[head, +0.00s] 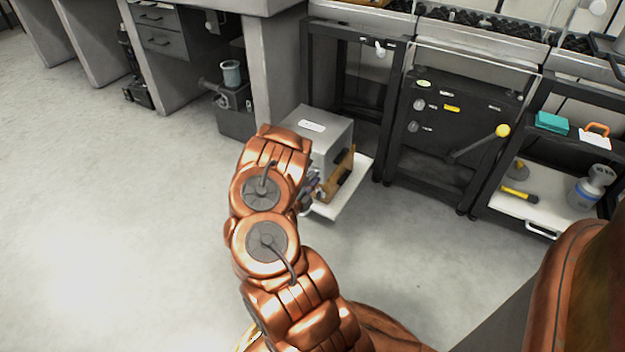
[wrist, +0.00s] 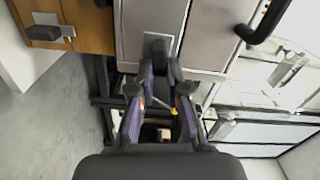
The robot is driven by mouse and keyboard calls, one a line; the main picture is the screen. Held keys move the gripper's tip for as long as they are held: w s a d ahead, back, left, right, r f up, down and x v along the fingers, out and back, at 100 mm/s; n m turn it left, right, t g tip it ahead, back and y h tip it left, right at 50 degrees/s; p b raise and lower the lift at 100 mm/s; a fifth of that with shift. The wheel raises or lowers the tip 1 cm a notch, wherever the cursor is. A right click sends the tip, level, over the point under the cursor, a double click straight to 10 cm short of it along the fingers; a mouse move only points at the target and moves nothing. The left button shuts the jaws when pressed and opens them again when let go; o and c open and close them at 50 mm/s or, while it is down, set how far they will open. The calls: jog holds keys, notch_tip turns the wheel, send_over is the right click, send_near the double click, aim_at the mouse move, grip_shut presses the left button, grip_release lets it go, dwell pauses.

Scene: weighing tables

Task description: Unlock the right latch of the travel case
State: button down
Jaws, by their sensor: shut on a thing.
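The travel case appears to be the grey box (head: 322,132) with a white label on top, on a white shelf; a brown panel (head: 345,178) with a dark part is at its front. In the wrist view a grey latch plate (wrist: 157,45) with a dark lever is mounted on a grey face, straight ahead. My gripper (wrist: 164,82) has its two dark-and-purple fingers at this latch, closed on its dark lever. The fingertips partly cover the lever, so its exact angle is unclear. A second latch (wrist: 47,30) sits on the brown surface at upper left.
A white shelf (head: 350,193) is under the box. A black handle (wrist: 262,28) is right of the latch. A dark panel with a yellow-knobbed lever (head: 502,131) and a cart shelf (head: 548,212) stand right. Open floor (head: 120,200) lies left.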

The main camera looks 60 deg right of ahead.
jog(key=shift+f+m, duration=0.1)
jog(key=shift+m, duration=0.9)
jog(key=c, duration=1.2)
grip_release()
jog(key=shift+o, duration=0.2)
jog(key=shift+a+f, duration=0.1)
jog(key=shift+a, duration=0.05)
jog(key=shift+a, duration=0.75)
jog(key=shift+a, duration=0.3)
